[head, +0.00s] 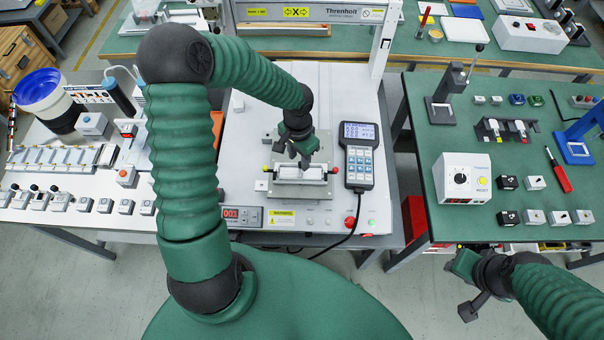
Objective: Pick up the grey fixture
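The grey fixture (312,174) is a small light block on a grey metal plate (297,191), on the bed of the white gantry machine. It has a red tip at its right end and a yellow one at its left. My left gripper (302,160) points down just above and behind the fixture, its fingertips close to the top edge. I cannot tell whether they touch it or how far apart they are. My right gripper (468,287) is at the lower right, over the floor in front of the green table, with its fingers apart and empty.
The gantry frame (385,40) rises behind. A red button (350,221) sits on the machine's front edge. The right green table (440,130) carries a control box (462,178) and several small parts.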

